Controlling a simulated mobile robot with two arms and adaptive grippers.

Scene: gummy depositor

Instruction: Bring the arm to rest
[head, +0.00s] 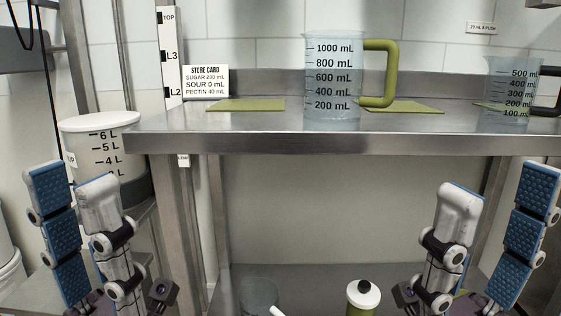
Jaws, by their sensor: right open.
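My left gripper (75,195) is at the lower left, in front of the white bucket and below the level of the table top. Its two fingers point up and stand apart, with nothing between them. My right gripper (497,205) is at the lower right, in front of the space under the table. Its fingers also point up, open and empty. Neither gripper appears to touch anything. The arms behind the grippers are mostly cut off by the bottom edge of the picture.
A steel table (260,140) carries a large measuring jug (333,85) with a green handle, a smaller jug (512,95), green mats (238,105) and a store card (206,82). A white bucket (100,125) stands left. A white-capped container (363,296) is low in the middle.

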